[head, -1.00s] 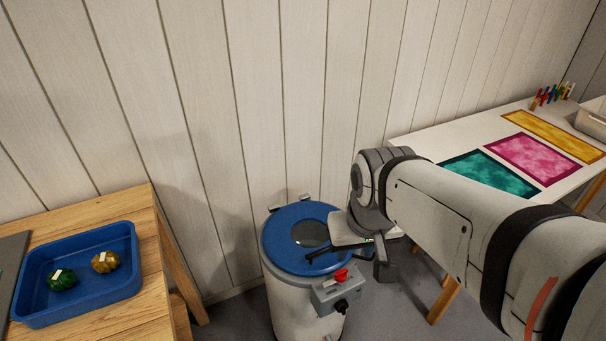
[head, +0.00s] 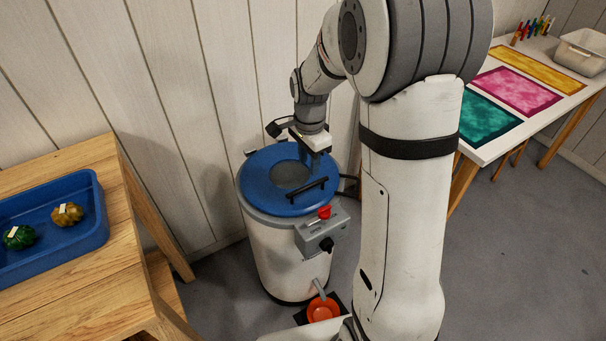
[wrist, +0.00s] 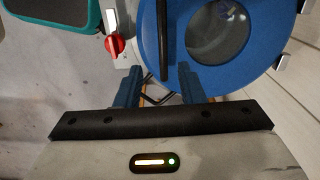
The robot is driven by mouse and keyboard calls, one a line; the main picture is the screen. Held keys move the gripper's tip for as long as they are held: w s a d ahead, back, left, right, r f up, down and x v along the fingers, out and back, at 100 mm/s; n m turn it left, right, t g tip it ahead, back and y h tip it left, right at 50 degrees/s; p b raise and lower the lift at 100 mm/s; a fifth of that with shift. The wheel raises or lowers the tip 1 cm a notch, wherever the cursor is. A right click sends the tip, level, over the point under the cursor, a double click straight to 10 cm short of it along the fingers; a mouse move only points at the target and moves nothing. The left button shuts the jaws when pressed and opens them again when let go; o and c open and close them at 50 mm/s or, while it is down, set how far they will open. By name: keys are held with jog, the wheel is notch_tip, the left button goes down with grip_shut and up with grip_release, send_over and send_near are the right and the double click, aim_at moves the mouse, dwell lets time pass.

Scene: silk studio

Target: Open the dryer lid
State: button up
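The dryer (head: 272,250) is a white drum with a blue lid (head: 258,182) that lies shut. The lid has a round window (head: 290,175) and a black bar handle (head: 308,190) on its front side. My gripper (head: 314,160) is above the lid, just behind the handle. In the wrist view my two blue fingers (wrist: 158,72) are apart and empty, and the handle (wrist: 164,40) runs upright in the picture between their lines. I cannot tell how far the tips are above it. The lid (wrist: 200,75) fills much of that view.
A grey control box (head: 320,232) with a red switch (head: 324,212) is on the dryer's front. An orange bowl (head: 323,310) is below the spout. A wooden table with a blue tray (head: 90,235) stands left. A white table with coloured silks (head: 515,90) stands right.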

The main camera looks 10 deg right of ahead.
aim_at(308, 185)
jog(key=shift+w+f, duration=0.25)
jog(key=shift+f, duration=0.3)
notch_tip(308, 185, down, 8)
jog(key=shift+r+b, duration=0.25)
jog(key=shift+b, duration=0.2)
jog(key=shift+c, duration=0.2)
grip_shut()
